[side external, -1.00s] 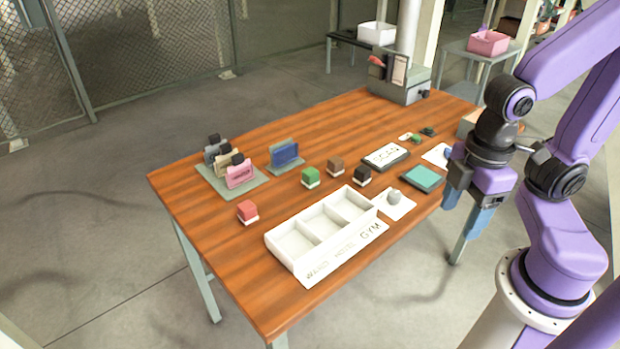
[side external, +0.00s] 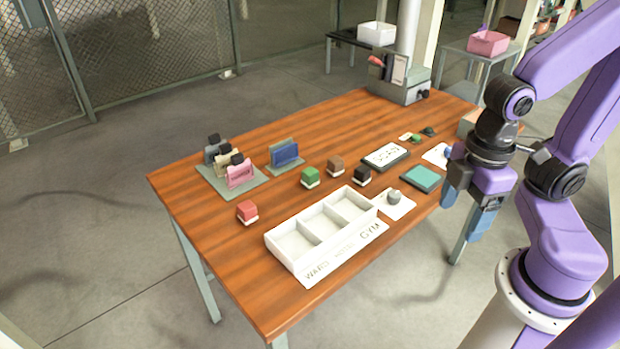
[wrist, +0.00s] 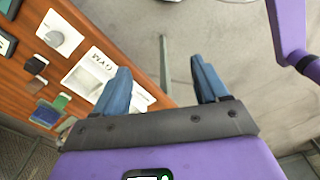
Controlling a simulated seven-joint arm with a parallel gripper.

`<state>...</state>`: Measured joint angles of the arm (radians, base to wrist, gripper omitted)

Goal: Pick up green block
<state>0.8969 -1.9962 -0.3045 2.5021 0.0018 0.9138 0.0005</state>
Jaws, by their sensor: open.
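The green block (side external: 310,176) sits on the wooden table, behind the white tray and left of a brown block; its lower part is white. In the wrist view a green block (wrist: 61,101) shows at the lower left, beside the tray. My gripper (side external: 463,213) is open and empty, off the table's right edge and well apart from the green block. Its two blue fingers (wrist: 160,80) are spread in the wrist view with only floor and a bit of table edge between and behind them.
A white three-compartment tray (side external: 290,243) lies at the table's front. Small bags stand on a grey mat (side external: 250,188) at the left. A teal-topped box (side external: 421,178) lies near my gripper.

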